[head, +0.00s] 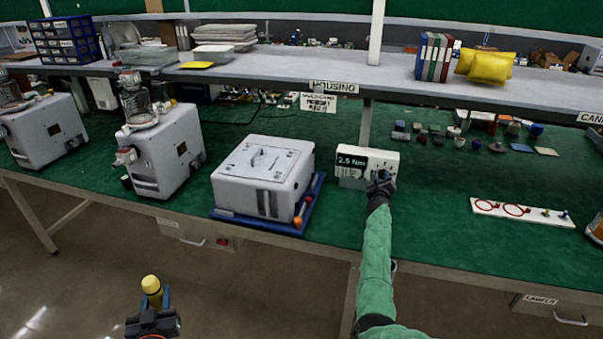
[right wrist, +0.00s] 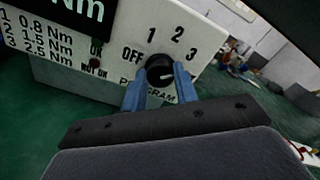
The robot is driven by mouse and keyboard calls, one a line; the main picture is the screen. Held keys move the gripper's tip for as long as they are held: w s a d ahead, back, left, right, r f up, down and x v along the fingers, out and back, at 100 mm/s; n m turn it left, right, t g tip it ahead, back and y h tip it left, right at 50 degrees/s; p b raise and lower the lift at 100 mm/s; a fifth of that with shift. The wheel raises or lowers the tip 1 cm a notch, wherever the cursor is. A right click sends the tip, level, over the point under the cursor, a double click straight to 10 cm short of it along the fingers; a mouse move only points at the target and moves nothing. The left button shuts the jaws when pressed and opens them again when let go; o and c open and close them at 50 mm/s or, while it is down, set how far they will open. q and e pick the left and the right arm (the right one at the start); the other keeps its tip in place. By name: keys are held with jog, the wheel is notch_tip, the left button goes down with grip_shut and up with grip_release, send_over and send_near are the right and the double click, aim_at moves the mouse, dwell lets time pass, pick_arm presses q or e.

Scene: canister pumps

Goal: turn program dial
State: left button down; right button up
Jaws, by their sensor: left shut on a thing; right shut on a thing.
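The white controller box stands on the green bench, its display (head: 353,161) reading 2.5 Nm. In the right wrist view its front panel (right wrist: 128,28) shows OFF, 1, 2 and 3 around the black program dial (right wrist: 159,69). The dial's white mark points to the right, on the side of the 3. My right gripper (right wrist: 160,82) has its blue fingers shut on the dial, one on each side; it also shows in the head view (head: 381,184). My left gripper (head: 153,300) is shut on a yellow-topped thing (head: 151,284) in front of the bench, low in the picture.
A white housing (head: 262,172) sits on a blue tray (head: 316,196) left of the controller. Canister pumps (head: 162,150) stand further left. A white strip with red rings (head: 517,210) lies on the right. The shelf (head: 385,80) overhangs behind. The bench between controller and strip is clear.

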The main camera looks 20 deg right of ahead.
aim_at(149, 288)
pick_arm(q)
jog(key=shift+r, duration=0.15)
pick_arm(e)
jog(key=m, duration=0.3)
jog(key=shift+f+m, duration=0.2)
jog(key=shift+m, duration=0.1)
pick_arm(q)
jog(key=shift+r, duration=0.15)
pick_arm(e)
jog(key=shift+s+m, duration=0.1)
jog(key=shift+m, duration=1.8)
jog(key=shift+f, duration=0.1)
jog(key=o, duration=0.9)
pick_arm(q)
jog(key=shift+p, duration=0.3)
pick_arm(e)
jog(key=shift+o, duration=0.3)
pick_arm(q)
jog(key=shift+r, duration=0.1)
pick_arm(e)
jog(key=shift+r, duration=0.2)
